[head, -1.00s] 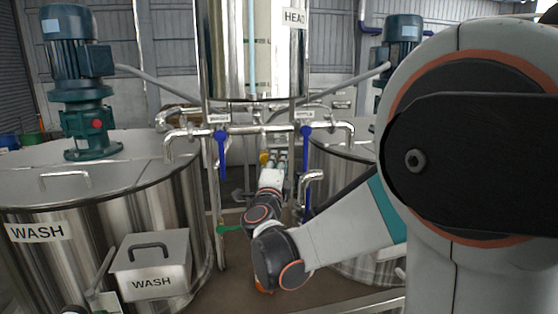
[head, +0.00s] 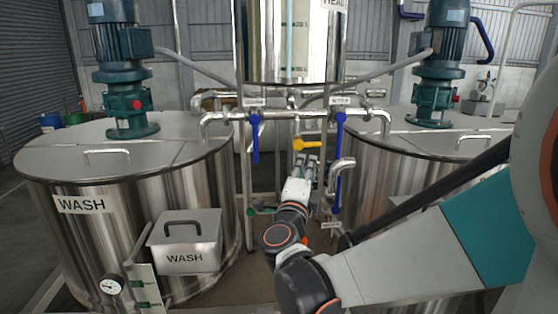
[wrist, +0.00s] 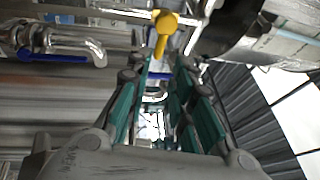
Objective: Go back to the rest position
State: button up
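My gripper (head: 307,160) is in the middle of the head view, on the end of my arm that reaches in from the right. It points away from me among the pipes below the head tank (head: 290,45). In the wrist view my gripper (wrist: 163,75) shows two green-sided fingers apart with nothing held between them. A yellow valve handle (head: 305,144) is just above the fingertips in the head view. The yellow handle also shows past the fingertips in the wrist view (wrist: 163,32); I cannot tell contact, but a gap seems to show.
Blue valve levers hang left (head: 255,138) and right (head: 338,165) of my gripper. The wash tank (head: 110,195) stands at left with a lidded wash box (head: 188,240). Another stirred tank (head: 385,175) stands at right, close behind my arm. Steel frame posts flank my gripper.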

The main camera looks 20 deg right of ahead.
jog(key=s+a+f+n+y+b, duration=0.4)
jog(key=a+f+n+y+b, duration=0.65)
jog(key=a+n+y, duration=0.65)
jog(key=s+d+f+n+g+h+b, duration=0.2)
jog(key=s+f+n+g+b, duration=0.1)
jog(key=s+f, duration=0.6)
jog(key=s+d+f+n+g+h+b, duration=0.2)
jog(key=s+f+n+g+b, duration=0.2)
jog(key=s+f, duration=0.5)
notch_tip(320, 180, down, 4)
jog(key=shift+s+d+n+g+h, duration=0.15)
jog(key=shift+d+n+g+h, duration=0.25)
jog(key=shift+n+g, duration=0.65)
